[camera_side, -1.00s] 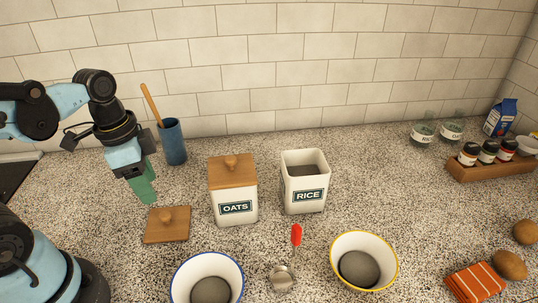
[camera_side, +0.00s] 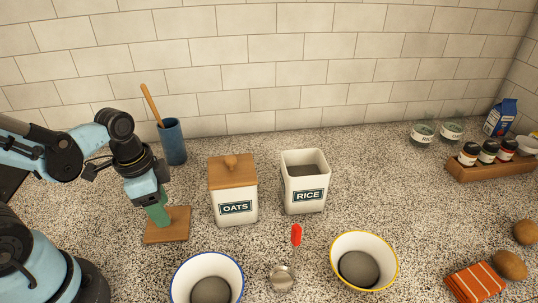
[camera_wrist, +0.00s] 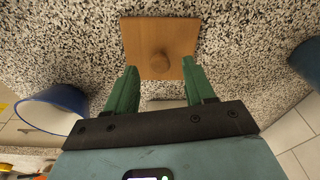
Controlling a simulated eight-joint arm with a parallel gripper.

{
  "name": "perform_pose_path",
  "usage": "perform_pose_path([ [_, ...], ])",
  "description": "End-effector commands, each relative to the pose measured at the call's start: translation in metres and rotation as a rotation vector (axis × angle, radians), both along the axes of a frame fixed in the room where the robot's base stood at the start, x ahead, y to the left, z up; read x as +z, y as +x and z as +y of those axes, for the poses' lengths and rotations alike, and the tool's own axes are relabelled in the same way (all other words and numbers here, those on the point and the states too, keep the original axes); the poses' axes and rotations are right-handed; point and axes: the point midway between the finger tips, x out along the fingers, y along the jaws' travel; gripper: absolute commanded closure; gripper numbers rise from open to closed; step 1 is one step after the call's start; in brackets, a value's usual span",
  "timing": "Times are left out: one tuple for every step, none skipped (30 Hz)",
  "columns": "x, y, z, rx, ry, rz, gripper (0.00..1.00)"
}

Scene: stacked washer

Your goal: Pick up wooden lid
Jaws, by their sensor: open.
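The wooden lid (camera_side: 178,228) is a flat square board lying on the speckled counter, left of the oats canister. In the side view my gripper (camera_side: 158,220) is over the lid and hides its knob. In the wrist view the lid (camera_wrist: 150,30) shows its round knob (camera_wrist: 159,63) between and just beyond the two green fingertips. My gripper (camera_wrist: 160,72) is open and empty, with a finger on each side of the knob line. I cannot tell how high the fingertips are above the lid.
The oats canister (camera_side: 235,205) with its own wooden lid (camera_side: 232,172) stands right of my gripper. The open rice canister (camera_side: 304,190) is beyond it. A blue utensil cup (camera_side: 173,143) stands behind. A blue-rimmed bowl (camera_side: 207,262) is in front.

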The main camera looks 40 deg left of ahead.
Motion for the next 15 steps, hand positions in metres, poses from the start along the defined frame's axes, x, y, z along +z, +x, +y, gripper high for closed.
perform_pose_path([
  [-0.004,0.001,0.0,0.0,0.0,0.0,0.46],
  [-0.006,0.002,0.0,0.0,0.0,0.0,0.46],
  [-0.009,0.002,0.0,0.0,0.0,0.0,0.46],
  [-0.011,0.002,0.0,0.0,0.0,0.0,0.46],
  [-0.012,0.002,-0.001,0.0,0.0,0.0,0.46],
  [-0.015,0.002,-0.001,0.0,0.0,0.0,0.46],
  [-0.016,0.002,-0.001,0.0,0.0,0.0,0.46],
  [-0.017,0.002,-0.001,0.0,0.0,0.0,0.46],
  [-0.018,0.002,-0.001,0.0,0.0,0.0,0.46],
  [-0.019,0.002,-0.001,0.0,0.0,0.0,0.46],
  [-0.02,0.002,-0.001,0.0,0.0,0.0,0.46],
  [-0.02,0.002,-0.001,0.0,0.0,0.0,0.46],
  [-0.02,0.002,-0.001,0.0,0.0,0.0,0.46],
  [-0.02,0.002,-0.001,0.0,0.0,0.0,0.46],
  [-0.02,0.002,-0.001,0.0,0.0,0.0,0.46],
])
